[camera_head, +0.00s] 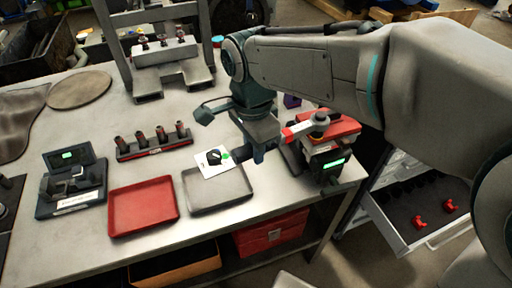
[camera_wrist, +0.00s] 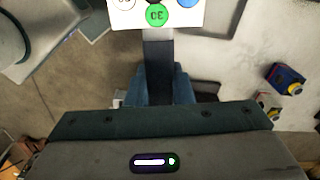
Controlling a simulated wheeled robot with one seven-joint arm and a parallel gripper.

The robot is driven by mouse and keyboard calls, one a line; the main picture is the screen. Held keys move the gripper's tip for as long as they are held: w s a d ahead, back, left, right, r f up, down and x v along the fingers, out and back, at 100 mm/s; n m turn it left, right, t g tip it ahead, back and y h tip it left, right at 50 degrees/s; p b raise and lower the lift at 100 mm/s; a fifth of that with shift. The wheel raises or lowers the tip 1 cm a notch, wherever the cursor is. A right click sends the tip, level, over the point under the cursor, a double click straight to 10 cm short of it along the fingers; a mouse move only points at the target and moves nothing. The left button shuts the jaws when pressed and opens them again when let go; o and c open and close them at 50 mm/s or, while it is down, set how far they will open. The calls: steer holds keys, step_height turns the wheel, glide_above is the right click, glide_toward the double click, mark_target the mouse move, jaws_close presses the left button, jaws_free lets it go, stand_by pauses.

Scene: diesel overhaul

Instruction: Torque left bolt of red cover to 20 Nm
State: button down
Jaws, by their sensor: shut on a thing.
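My gripper (camera_head: 256,152) is over the front part of the bench, near the right side of the grey tray. Its blue fingers (camera_wrist: 158,88) are shut on a dark bar (camera_wrist: 158,60). The bar leads to a white card (camera_wrist: 180,14) with green, blue and white circles; the green one seems to read 30. The head view shows this card (camera_head: 213,160) with a black dial and a green spot. A red-topped dark unit (camera_head: 334,129) with a lit green display stands right of the gripper. A red and pale bar with a round knob (camera_head: 304,128) lies across it. I cannot make out a left bolt.
A red tray (camera_head: 143,206) and a grey tray (camera_head: 219,190) lie at the bench front. A rack of several red-and-black tools (camera_head: 154,142) and a dark display device (camera_head: 71,184) stand left. An open drawer (camera_head: 416,205) with red parts is at right.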

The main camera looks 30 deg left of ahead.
steer(key=shift+w+a+r, duration=0.15)
steer(key=shift+w+a, duration=0.05)
steer(key=shift+a, duration=0.2)
steer(key=shift+a, duration=0.1)
steer(key=shift+w+a+m, duration=0.25)
steer(key=shift+m, duration=0.15)
steer(key=shift+w+a+m+p, duration=0.3)
steer(key=shift+a+m, duration=0.05)
steer(key=shift+m, duration=0.05)
stand_by(0.5)
steer(key=shift+w+a+m, duration=0.3)
stand_by(0.3)
steer(key=shift+w+a+m+p, duration=0.3)
steer(key=shift+a, duration=0.05)
